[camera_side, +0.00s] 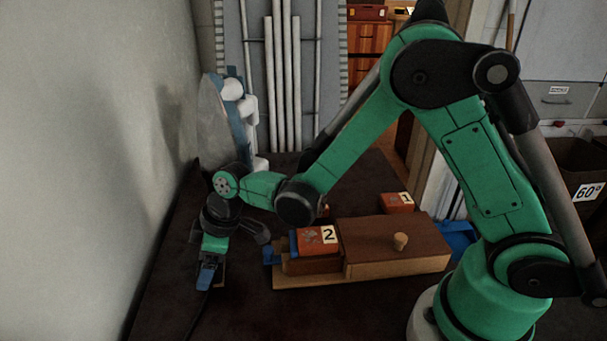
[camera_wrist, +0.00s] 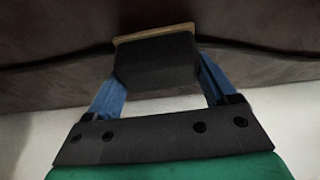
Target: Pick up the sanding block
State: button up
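The sanding block (camera_wrist: 156,62) is a dark block with a thin tan edge along its far side. In the wrist view it sits between the two blue fingers of my gripper (camera_wrist: 158,80). The fingers lie along its left and right sides, with little or no gap visible at their tips. I cannot tell whether they press on it. In the side view my gripper (camera_side: 208,272) points down at the dark table by the left wall. Only a tan sliver of the block (camera_side: 221,274) shows there, low behind the blue fingers.
A wooden box (camera_side: 395,248) with a round knob and red blocks numbered 2 (camera_side: 315,237) and 1 (camera_side: 396,201) stands to the right of my gripper. The wall (camera_side: 90,150) is close on the left.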

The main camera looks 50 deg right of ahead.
jog(key=shift+r, duration=0.15)
notch_tip(320, 180, up, 20)
jog(key=shift+f, duration=0.1)
dwell(0.5)
